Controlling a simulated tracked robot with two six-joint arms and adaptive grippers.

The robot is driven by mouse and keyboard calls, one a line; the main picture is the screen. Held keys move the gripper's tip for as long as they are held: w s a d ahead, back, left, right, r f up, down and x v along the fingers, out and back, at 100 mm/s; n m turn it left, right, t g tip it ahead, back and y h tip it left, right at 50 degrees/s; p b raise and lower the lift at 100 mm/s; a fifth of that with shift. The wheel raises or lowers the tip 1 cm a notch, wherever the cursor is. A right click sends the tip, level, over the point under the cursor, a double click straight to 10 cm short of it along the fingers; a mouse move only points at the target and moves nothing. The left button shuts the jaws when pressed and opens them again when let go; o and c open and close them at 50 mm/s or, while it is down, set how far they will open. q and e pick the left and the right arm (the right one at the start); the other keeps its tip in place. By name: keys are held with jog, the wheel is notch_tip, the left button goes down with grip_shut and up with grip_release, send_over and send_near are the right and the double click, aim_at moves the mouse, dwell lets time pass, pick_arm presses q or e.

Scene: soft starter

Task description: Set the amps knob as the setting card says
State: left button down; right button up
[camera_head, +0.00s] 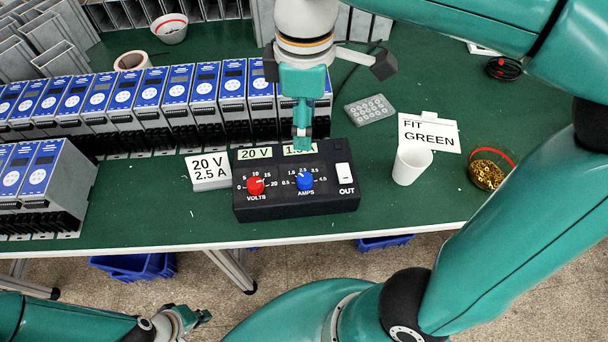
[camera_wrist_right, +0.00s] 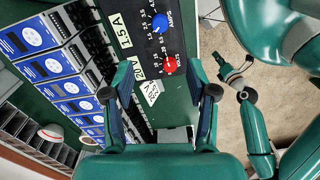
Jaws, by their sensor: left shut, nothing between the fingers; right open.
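The black power supply box (camera_head: 340,200) stands near the table's front edge. Its blue amps knob (camera_head: 305,181) is right of the red volts knob (camera_head: 256,186); the wrist view shows the blue knob (camera_wrist_right: 159,22) and red knob (camera_wrist_right: 169,65). The setting card (camera_head: 209,172) left of the box reads 20 V, 2.5 A. The volts label reads 20 V; the amps label (camera_wrist_right: 119,27) seems to read 1.5 A and is partly covered in the head view. My right gripper (camera_head: 302,135) is open above the box's back edge, apart from the knobs. My left gripper (camera_head: 200,317) is shut and empty, off the table.
Rows of blue-and-grey modules (camera_head: 150,100) fill the left. Right of the box are a white cup (camera_head: 411,163), a card reading FIT GREEN (camera_head: 430,133), a grey keypad-like block (camera_head: 369,110) and a bowl of brass parts (camera_head: 487,172). A white switch is beside the amps knob.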

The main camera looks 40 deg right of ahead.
aim_at(305, 177)
notch_tip(305, 177, down, 16)
jog(key=shift+r+b, duration=0.15)
jog(key=shift+b, duration=0.55)
jog(key=shift+c, duration=0.2)
grip_shut()
